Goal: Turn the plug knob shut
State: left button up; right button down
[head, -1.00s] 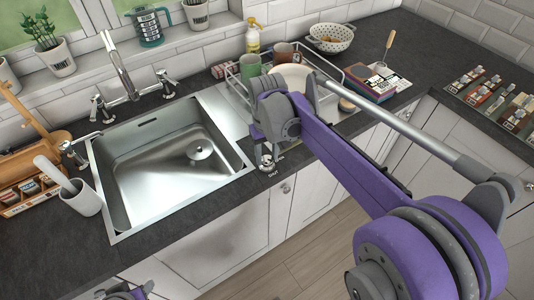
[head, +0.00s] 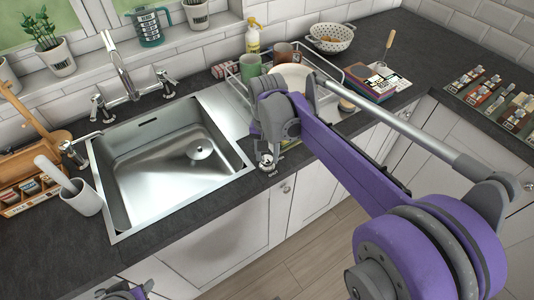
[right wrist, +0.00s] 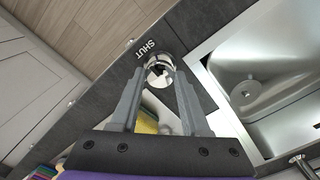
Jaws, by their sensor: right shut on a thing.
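The plug knob (right wrist: 159,74) is a small shiny metal knob on the worktop beside the sink. It also shows low in the head view (head: 267,160), partly covered by my right gripper. In the right wrist view my right gripper (right wrist: 160,78) has its fingers on both sides of the knob, shut on it. The word SHUT is printed on the worktop just beyond the knob. The round plug (head: 200,149) sits in the steel sink (head: 119,205). My left gripper (head: 125,292) only peeks in at the bottom edge, and its jaws are unclear.
A wire dish rack (head: 343,77) with mugs and a plate stands behind my right gripper. A yellow cloth or sponge (right wrist: 147,126) lies close to the fingers. The tap (head: 120,65) is behind the sink. A white pot (head: 84,200) stands left of it.

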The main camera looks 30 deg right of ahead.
aim_at(267, 159)
dwell(0.4)
jog(key=shift+c, duration=1.9)
grip_release()
jog(key=shift+r, duration=0.1)
notch_tip(267, 159, up, 11)
jog(key=shift+f+p, duration=0.2)
jog(key=shift+p, duration=0.2)
jog(key=s+a+f+n+t, duration=0.2)
jog(key=s+a+f+n, duration=0.1)
jog(key=s+f, duration=0.4)
jog(key=s+a+f+n+t, duration=0.3)
jog(key=s+a+f+n, duration=0.1)
jog(key=s+f, duration=0.3)
jog(key=shift+s+f+n, duration=0.3)
jog(key=shift+s+n, duration=0.3)
jog(key=shift+s, duration=0.15)
